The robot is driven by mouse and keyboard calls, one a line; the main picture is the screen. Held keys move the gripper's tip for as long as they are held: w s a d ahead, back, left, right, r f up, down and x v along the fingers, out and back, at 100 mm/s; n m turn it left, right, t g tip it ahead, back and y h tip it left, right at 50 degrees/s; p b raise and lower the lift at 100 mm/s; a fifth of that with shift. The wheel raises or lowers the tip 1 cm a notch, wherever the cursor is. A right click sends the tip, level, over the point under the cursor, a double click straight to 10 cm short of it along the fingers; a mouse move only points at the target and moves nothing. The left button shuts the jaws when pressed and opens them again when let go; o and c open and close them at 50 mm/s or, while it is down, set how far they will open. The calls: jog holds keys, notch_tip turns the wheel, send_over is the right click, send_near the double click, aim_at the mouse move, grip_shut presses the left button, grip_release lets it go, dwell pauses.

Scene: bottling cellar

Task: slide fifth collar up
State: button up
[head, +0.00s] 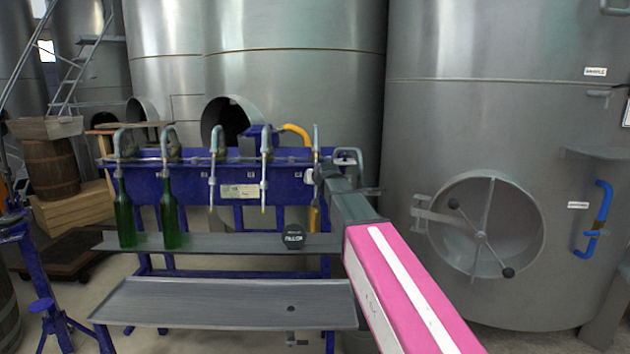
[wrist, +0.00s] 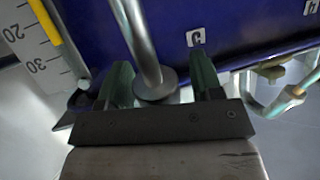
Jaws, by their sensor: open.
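My gripper (wrist: 160,78) is open, with one greenish finger on each side of the tube and collar. I cannot tell whether either finger touches them. In the head view my gripper (head: 322,174) is at the rack's right end, and my arm partly hides the spout's lower part.
Two green bottles (head: 124,214) (head: 170,214) stand under the two leftmost spouts. A black round object (head: 293,237) sits on the grey shelf (head: 225,243). A scale plate (wrist: 32,48) is close at the left in the wrist view. A steel tank (head: 440,120) stands at the right.

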grip_shut()
jog(key=r, duration=0.1)
jog(key=w+r, duration=0.1)
jog(key=r, duration=0.1)
jog(key=shift+w+r, duration=0.25)
jog(key=shift+w, duration=0.05)
grip_release()
jog(key=shift+s, duration=0.15)
jog(key=v, duration=1)
jog(key=shift+s+r, duration=0.2)
